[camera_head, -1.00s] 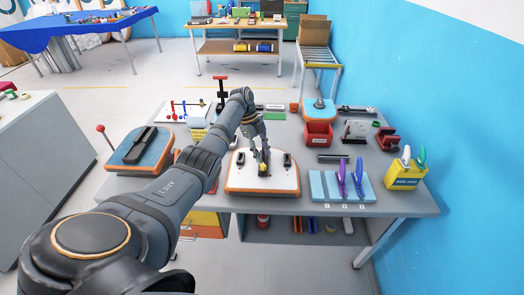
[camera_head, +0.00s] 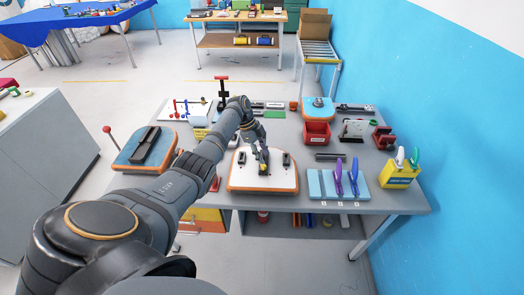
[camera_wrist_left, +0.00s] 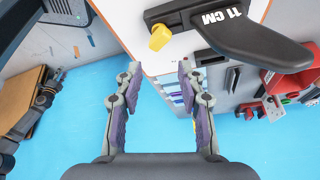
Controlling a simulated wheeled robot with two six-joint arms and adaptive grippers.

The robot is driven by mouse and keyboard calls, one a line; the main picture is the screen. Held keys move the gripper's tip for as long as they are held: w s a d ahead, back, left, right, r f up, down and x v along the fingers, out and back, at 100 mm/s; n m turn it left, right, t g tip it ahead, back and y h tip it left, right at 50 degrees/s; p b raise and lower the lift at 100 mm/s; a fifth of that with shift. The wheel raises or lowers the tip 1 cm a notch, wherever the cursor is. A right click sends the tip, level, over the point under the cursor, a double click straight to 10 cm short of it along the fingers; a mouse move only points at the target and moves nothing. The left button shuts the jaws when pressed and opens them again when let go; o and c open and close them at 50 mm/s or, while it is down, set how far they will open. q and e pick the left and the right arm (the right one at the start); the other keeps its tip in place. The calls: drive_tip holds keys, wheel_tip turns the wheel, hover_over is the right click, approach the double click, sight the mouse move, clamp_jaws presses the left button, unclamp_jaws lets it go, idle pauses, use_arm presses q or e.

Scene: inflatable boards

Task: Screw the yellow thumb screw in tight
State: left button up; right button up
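The yellow thumb screw (camera_wrist_left: 160,37) sits at the end of a black fin base in the left wrist view. The black fin (camera_wrist_left: 250,40), marked "11 CM", extends to the right from it. The white board with orange edge (camera_head: 240,184) lies on the grey table in the head view. My left gripper (camera_head: 262,161) is over the board's middle, by a small yellow spot. In the left wrist view its two fingers (camera_wrist_left: 160,72) are apart, with nothing between them. The screw is beyond the fingertips, roughly centred between them. My right gripper is not in view.
A yellow bin (camera_head: 399,176) is near the table's right edge.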

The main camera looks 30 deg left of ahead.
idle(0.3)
use_arm(q)
drive_tip(key=shift+r+n+p, duration=0.15)
drive_tip(key=shift+n+p, duration=0.25)
drive_tip(key=shift+p, duration=0.2)
drive_tip(key=n+t+p, duration=0.1)
drive_tip(key=n+p, duration=0.1)
drive_tip(key=p, duration=0.1)
drive_tip(key=shift+s, duration=0.1)
drive_tip(key=shift+f+n, duration=0.2)
drive_tip(key=shift+n, duration=0.2)
drive_tip(key=shift+n+t, duration=0.3)
drive_tip(key=shift+n, duration=0.1)
drive_tip(key=n+y, duration=0.1)
drive_tip(key=n, duration=0.2)
drive_tip(key=shift+d+t, duration=0.15)
drive_tip(key=shift+t, duration=0.25)
drive_tip(key=shift+s+r+n+y, duration=0.1)
drive_tip(key=shift+n+y, duration=0.2)
drive_tip(key=shift+n, duration=0.2)
